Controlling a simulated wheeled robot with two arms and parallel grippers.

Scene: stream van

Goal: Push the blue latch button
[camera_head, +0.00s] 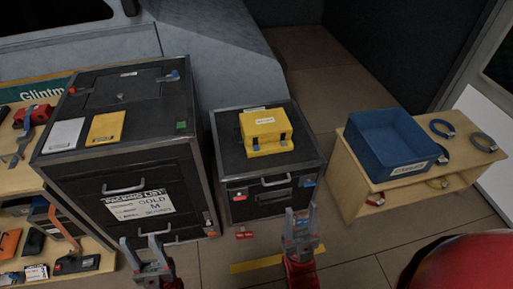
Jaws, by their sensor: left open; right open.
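A small blue piece (175,74) is on the top of the large black case (60,160), near its far right corner. Another small bluish piece (308,183) is at the right front of the smaller black case (222,150). I cannot tell which is the latch button, or whether either is pressed. My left gripper (140,247) is open and empty, low in front of the large case. My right gripper (300,214) is open and empty, in front of and just below the smaller case's right front corner. Neither visibly touches a case.
A yellow case (264,127) sits on the smaller black case. A blue bin (375,160) and several rings stand on a wooden shelf (365,188) at right. Tools fill a shelf at left. A small red item (244,233) is on the floor between my grippers.

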